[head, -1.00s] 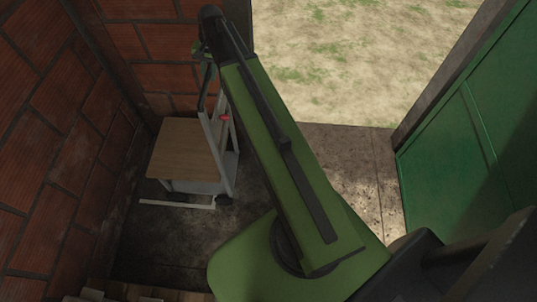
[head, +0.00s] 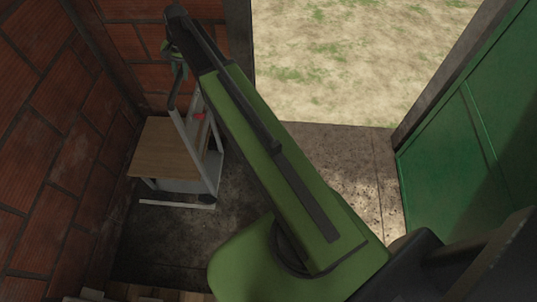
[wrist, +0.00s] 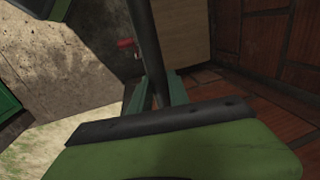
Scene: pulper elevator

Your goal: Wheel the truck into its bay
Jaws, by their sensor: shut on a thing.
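The truck (head: 165,150), with a brown wooden board and a pale metal frame, stands on the dark floor near the left brick wall, in the corner by the doorway. Its dark handle bar (wrist: 146,40) runs up between the jaws of my gripper (wrist: 157,95) in the wrist view. My gripper (head: 177,55) is shut on this handle, high above the truck's right side in the head view. The wooden board also shows in the wrist view (wrist: 182,40). A small red part (head: 200,116) sits by the frame. I cannot pick out a marked bay.
Brick walls (head: 45,150) bound the left and back. An open doorway to sandy, grassy ground (head: 340,60) lies at the back right, with a green door (head: 460,150) on the right. Pale wooden pieces (head: 135,292) lie at the bottom left. Floor in front of the truck is clear.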

